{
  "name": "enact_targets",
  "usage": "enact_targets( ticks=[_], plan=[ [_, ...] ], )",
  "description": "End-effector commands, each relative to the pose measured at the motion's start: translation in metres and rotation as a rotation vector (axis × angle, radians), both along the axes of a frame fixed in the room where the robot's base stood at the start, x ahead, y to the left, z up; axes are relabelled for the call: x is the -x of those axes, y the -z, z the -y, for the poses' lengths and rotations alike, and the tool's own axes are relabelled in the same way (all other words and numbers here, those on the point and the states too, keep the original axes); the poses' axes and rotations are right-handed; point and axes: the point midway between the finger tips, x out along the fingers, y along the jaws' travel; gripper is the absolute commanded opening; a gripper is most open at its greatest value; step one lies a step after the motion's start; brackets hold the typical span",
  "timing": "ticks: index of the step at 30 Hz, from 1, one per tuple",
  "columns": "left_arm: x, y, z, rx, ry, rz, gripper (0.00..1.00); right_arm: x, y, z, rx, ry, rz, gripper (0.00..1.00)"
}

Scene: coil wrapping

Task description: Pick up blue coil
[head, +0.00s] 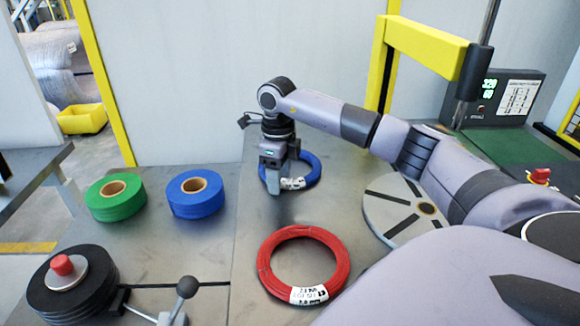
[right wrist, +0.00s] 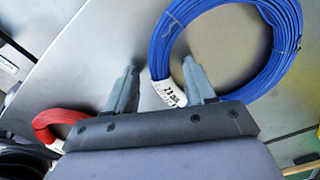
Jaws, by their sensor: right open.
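The blue coil (head: 311,168) lies flat on the metal table, a ring of blue wire with a white label. My right gripper (head: 278,186) is above the near left part of the coil, pointing down, and hides part of it. In the right wrist view the blue coil (right wrist: 281,62) fills the upper right. There the open fingers of my right gripper (right wrist: 160,82) stand apart, with the coil's labelled section between or just beyond them. I cannot tell whether they touch it. My left gripper is not in view.
A red coil (head: 262,262) lies nearer on the table. Green tape (head: 115,205) and blue tape (head: 195,204) rolls sit at left. A black spool with a red knob (head: 62,265) is at front left. A round turntable plate (head: 385,212) is at right.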

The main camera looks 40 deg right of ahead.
Motion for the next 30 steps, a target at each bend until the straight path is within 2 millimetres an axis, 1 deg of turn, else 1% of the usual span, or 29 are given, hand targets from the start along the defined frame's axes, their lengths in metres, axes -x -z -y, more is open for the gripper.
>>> enact_targets(
  ticks=[6, 8, 9, 11, 12, 23, 26, 30],
  plan=[
    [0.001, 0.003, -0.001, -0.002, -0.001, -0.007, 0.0, 0.0, 0.001, 0.0, 0.0, 0.0, 0.001, 0.55],
    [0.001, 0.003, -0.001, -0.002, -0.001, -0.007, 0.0, 0.0, 0.001, 0.0, 0.0, 0.0, 0.001, 0.35],
    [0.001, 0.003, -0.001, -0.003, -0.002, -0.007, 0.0, 0.0, 0.001, 0.0, 0.0, 0.0, 0.001, 0.22],
    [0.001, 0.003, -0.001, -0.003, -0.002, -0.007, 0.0, 0.0, 0.001, 0.0, 0.0, 0.0, 0.001, 0.03],
    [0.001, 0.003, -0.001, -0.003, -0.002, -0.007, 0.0, 0.0, 0.001, 0.0, 0.0, 0.0, 0.001, 0.0],
    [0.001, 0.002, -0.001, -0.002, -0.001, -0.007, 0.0, -0.001, -0.004, 0.0, 0.001, 0.0, 0.004, 0.0],
    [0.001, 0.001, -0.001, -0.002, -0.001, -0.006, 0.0, -0.001, -0.01, 0.0, 0.0, 0.0, 0.004, 0.0],
    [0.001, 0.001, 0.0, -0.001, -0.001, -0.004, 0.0, -0.001, -0.029, 0.0, 0.001, 0.0, 0.007, 0.0]
  ],
)
